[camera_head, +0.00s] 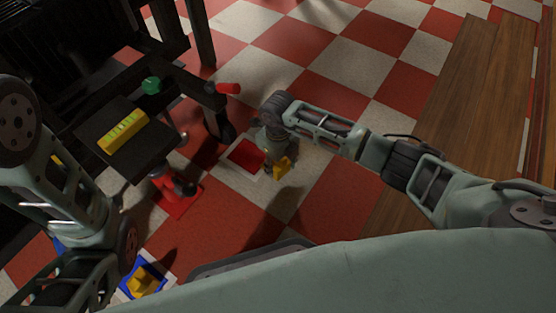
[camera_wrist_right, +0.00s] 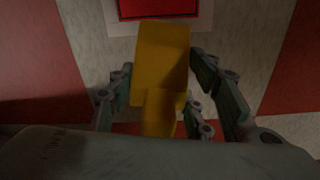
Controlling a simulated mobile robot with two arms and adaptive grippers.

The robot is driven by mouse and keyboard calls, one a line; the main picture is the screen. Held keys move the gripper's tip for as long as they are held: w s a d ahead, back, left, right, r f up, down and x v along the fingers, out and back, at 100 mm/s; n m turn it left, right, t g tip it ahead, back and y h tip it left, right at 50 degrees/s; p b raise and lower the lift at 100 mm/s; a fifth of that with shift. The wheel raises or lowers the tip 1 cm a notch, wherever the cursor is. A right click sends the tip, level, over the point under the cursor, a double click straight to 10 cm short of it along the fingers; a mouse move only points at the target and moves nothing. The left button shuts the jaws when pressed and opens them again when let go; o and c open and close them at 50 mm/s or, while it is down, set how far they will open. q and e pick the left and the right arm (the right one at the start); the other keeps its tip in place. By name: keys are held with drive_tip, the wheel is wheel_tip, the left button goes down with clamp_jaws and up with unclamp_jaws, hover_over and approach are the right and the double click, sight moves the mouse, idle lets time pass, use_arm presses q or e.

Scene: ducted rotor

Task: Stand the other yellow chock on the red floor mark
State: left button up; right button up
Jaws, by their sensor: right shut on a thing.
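My right gripper (camera_head: 277,152) points down and is shut on a yellow chock (camera_head: 281,168). In the right wrist view the chock (camera_wrist_right: 162,60) sits between the fingers (camera_wrist_right: 166,98). The red floor mark (camera_head: 246,155), a red square with a pale border, lies just left of the chock in the head view. In the wrist view the mark (camera_wrist_right: 158,9) shows at the top edge, beyond the chock. I cannot tell the chock's height above the floor. Another yellow chock (camera_head: 143,283) is on a blue floor mark (camera_head: 129,284) at lower left. My left gripper is not visible.
A dark stand (camera_head: 155,164) at left carries a yellow block-like item (camera_head: 123,132). A red jack-like object (camera_head: 171,189) stands beside it. A red handle (camera_head: 228,88) and green knob (camera_head: 151,85) stick out nearby. Checkered floor is clear behind my right arm; wooden boards (camera_head: 478,90) lie at right.

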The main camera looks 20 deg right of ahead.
drive_tip(key=shift+f, duration=0.65)
drive_tip(key=o, duration=1.5)
wheel_tip(320, 180, up, 12)
drive_tip(key=shift+r, duration=0.1)
